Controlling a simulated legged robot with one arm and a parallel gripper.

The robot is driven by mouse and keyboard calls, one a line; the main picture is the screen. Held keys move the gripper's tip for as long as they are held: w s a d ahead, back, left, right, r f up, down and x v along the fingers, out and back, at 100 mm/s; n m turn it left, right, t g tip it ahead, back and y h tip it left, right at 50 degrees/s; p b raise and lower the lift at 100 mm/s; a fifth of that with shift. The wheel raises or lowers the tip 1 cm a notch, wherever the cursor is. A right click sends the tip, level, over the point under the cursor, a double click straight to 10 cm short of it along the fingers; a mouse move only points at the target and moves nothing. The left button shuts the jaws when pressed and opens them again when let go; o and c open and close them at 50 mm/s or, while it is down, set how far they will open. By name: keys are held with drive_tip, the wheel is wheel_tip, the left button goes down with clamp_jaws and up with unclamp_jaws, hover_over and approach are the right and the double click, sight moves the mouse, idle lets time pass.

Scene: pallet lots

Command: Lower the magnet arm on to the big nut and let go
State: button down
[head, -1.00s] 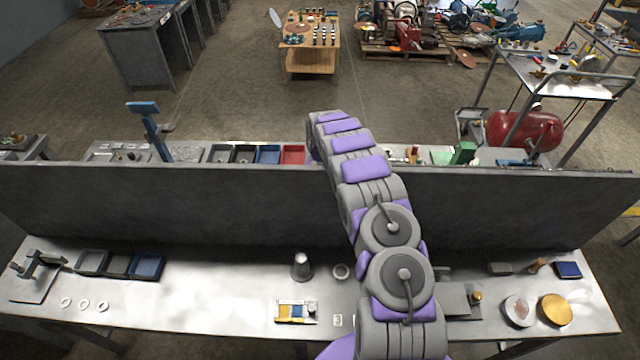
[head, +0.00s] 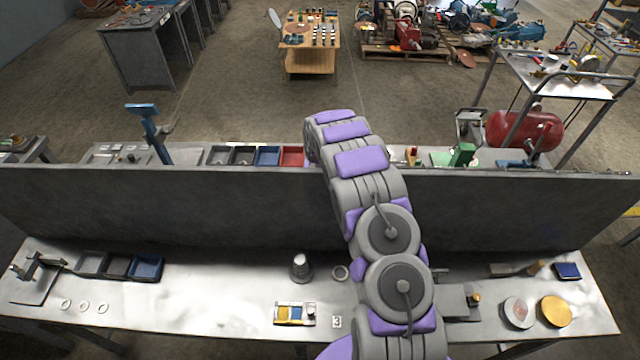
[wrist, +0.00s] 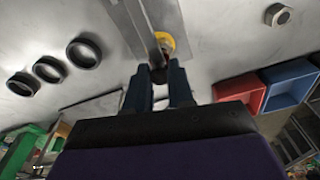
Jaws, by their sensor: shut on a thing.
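In the wrist view my gripper (wrist: 160,76) is shut on a slim part at the end of a grey bar, which I take for the magnet arm (wrist: 143,30). A yellow, round part (wrist: 166,42) shows just beyond the fingertips; what lies under it is hidden. A hexagonal metal nut (wrist: 278,14) lies on the bench at the upper right, apart from my gripper. I cannot tell if it is the big nut. In the head view my arm reaches over the upright panel, and my gripper is hidden behind it.
Several dark rings, one a ring (wrist: 83,52), lie left of my fingers. A red bin (wrist: 240,88) and a blue bin (wrist: 290,82) stand close on the right. The dark panel (head: 180,205) divides the near bench (head: 215,290) from the far one.

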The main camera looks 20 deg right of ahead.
drive_tip(key=shift+s+a+r, duration=0.25)
drive_tip(key=shift+s+r, duration=0.25)
drive_tip(key=shift+s, duration=0.1)
drive_tip(key=shift+s+a+r, duration=0.25)
drive_tip(key=shift+s+r, duration=0.2)
drive_tip(key=shift+s, duration=0.15)
drive_tip(key=shift+s+a+r+p, duration=0.2)
drive_tip(key=shift+s+p, duration=0.1)
drive_tip(key=shift+s, duration=0.25)
drive_tip(key=c, duration=1.3)
unclamp_jaws()
drive_tip(key=shift+o, duration=1.4)
drive_tip(key=shift+d+r, duration=0.1)
drive_tip(key=shift+o, duration=0.3)
drive_tip(key=shift+w, duration=0.2)
drive_tip(key=shift+r, duration=0.45)
wheel_tip(320, 180, up, 6)
drive_tip(key=shift+s+r, duration=0.2)
drive_tip(key=shift+s, duration=0.15)
